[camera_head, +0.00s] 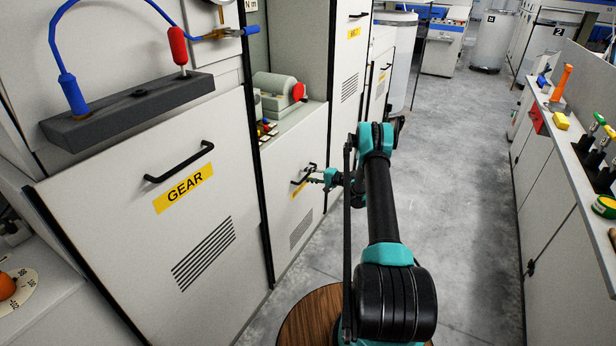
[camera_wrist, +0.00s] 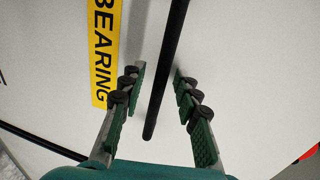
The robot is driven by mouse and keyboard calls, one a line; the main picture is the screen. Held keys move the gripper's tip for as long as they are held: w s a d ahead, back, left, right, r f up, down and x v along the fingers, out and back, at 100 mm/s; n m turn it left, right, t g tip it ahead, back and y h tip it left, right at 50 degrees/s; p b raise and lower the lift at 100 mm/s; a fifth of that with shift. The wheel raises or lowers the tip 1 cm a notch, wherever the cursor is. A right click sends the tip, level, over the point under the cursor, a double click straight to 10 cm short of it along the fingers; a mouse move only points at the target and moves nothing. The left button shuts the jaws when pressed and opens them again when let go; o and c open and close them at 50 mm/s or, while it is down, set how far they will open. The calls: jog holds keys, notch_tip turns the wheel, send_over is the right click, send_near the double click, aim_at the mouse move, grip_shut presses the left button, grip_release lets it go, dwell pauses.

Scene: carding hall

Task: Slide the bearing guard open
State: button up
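The bearing guard (camera_head: 292,205) is a pale panel right of the GEAR panel, with a black bar handle (camera_head: 296,182) and a vent grille. Its yellow label is partly hidden in the head view. The wrist view shows the label reading BEARING (camera_wrist: 104,50), beside the handle (camera_wrist: 169,55). My gripper (camera_head: 315,178) is at the handle. In the wrist view my gripper (camera_wrist: 158,72) is open, its fingers on either side of the bar with a visible gap to each. Whether the bar lies fully at fingertip depth I cannot tell.
The GEAR panel (camera_head: 140,240) with its own handle stands at left. A grey-green machine (camera_head: 277,92) with a red end sits above the bearing guard. A bench (camera_head: 565,165) with tools runs along the right. The aisle floor (camera_head: 455,150) between is clear.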

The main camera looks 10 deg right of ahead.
jog(key=v, duration=1.2)
jog(key=s+a+r+n+g+h, duration=0.2)
jog(key=s+a+r+h, duration=0.15)
jog(key=s+r, duration=0.5)
jog(key=s+a+r+n+g+h, duration=0.1)
jog(key=s+a+r+g+h, duration=0.1)
jog(key=s+a+r, duration=0.5)
jog(key=s+d+r+n+h, duration=0.1)
jog(key=s+h, duration=0.1)
jog(key=s, duration=0.9)
jog(key=s+d+r+n+h, duration=0.1)
jog(key=s+d+h, duration=0.1)
jog(key=s, duration=0.9)
jog(key=s+d+r+n+g+h, duration=0.1)
jog(key=s+d+n+h, duration=0.1)
jog(key=s, duration=1)
jog(key=shift+h, duration=0.55)
